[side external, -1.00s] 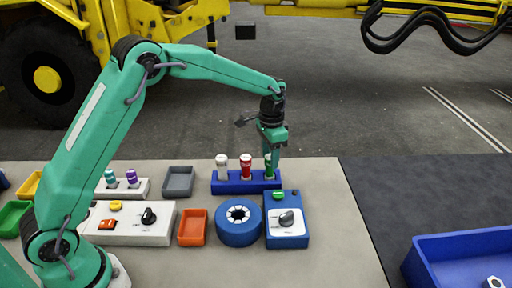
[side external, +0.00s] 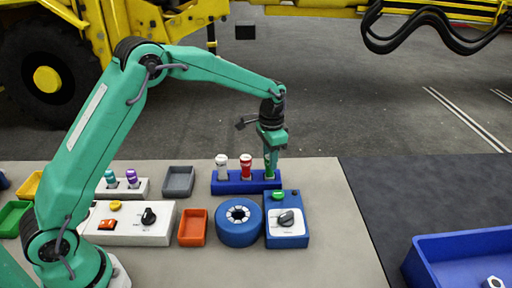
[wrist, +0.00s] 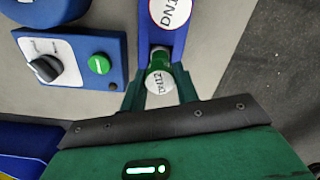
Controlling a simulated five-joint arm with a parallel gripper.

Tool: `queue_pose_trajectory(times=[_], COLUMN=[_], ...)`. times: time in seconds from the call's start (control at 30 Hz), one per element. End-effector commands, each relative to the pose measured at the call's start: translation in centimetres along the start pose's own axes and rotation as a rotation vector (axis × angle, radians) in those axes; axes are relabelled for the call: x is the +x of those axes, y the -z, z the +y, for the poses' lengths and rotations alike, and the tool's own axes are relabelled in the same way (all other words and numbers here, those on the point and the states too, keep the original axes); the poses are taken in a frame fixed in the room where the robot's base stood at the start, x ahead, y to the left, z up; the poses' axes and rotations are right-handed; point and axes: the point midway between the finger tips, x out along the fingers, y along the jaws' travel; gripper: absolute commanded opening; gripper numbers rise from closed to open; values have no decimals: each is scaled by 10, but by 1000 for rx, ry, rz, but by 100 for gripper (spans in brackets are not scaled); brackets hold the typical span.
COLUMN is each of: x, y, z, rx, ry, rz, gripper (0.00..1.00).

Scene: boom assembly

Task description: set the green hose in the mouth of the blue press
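The green hose (wrist: 159,57) stands upright in the blue rack (side external: 232,187), at its right end in the side view. Its pale cap, marked DN12, faces the wrist camera. My gripper (side external: 270,170) points down over it. In the wrist view my gripper's fingers (wrist: 162,88) flank the hose closely; whether they press on it I cannot tell.
A red hose (side external: 246,167) and a white-topped hose (side external: 222,166) share the rack. A blue control box (side external: 287,240) with a green button and dial stands right of the press. An orange tray (side external: 193,228) lies left of it.

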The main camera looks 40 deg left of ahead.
Motion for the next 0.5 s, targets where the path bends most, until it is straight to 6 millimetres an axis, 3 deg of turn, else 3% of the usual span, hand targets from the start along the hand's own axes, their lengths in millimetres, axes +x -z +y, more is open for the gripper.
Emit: queue_pose_trajectory(times=[0.5], x=[-23], y=[1], z=[0], rx=[0], ry=[1], rz=[4], gripper=[8])
